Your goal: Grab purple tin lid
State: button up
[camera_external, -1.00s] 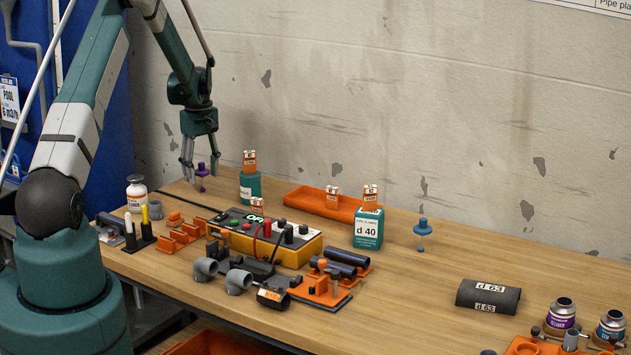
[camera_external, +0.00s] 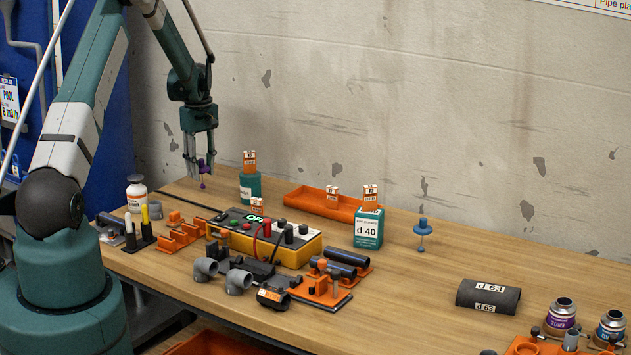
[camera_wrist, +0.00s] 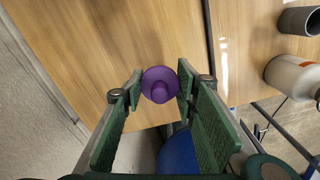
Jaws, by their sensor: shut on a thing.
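The purple tin lid (camera_external: 202,168) is a small round lid with a knob and a thin stem below it. My gripper (camera_external: 200,162) is shut on it at the back left of the workbench, close to the wall. In the wrist view the purple lid (camera_wrist: 159,85) sits between the two green fingertips (camera_wrist: 158,88), with its round face toward the camera. In the external view the lid hangs a little above the wooden top, and its stem points down.
A blue lid (camera_external: 423,230) stands right of the d 40 box (camera_external: 368,229). Two open tins, one with a purple label (camera_external: 560,316), stand at the front right. A white bottle (camera_external: 136,192), a teal tin (camera_external: 250,187) and an orange tray (camera_external: 320,201) are nearer my gripper.

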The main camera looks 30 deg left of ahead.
notch_tip(320, 180, up, 9)
jog(key=shift+f, duration=0.1)
dwell(0.4)
